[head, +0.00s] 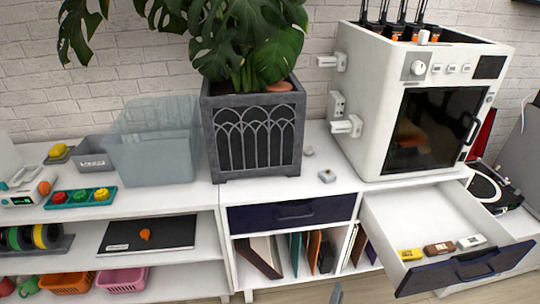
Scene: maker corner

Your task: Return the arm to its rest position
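Only a small grey tip of my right gripper (337,294) shows, at the bottom edge of the head view right of centre. It is in front of the shelf unit and below the cubbies with books. The rest of it is cut off by the frame, so I cannot tell whether it is open or shut, or whether it holds anything. My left gripper is not in view.
An open drawer (405,222) juts out at right, holding a yellow box (411,254), a brown box (438,248) and a white box (471,242). A white machine (368,110), planter (250,182) and translucent bin (150,155) stand on the cabinets.

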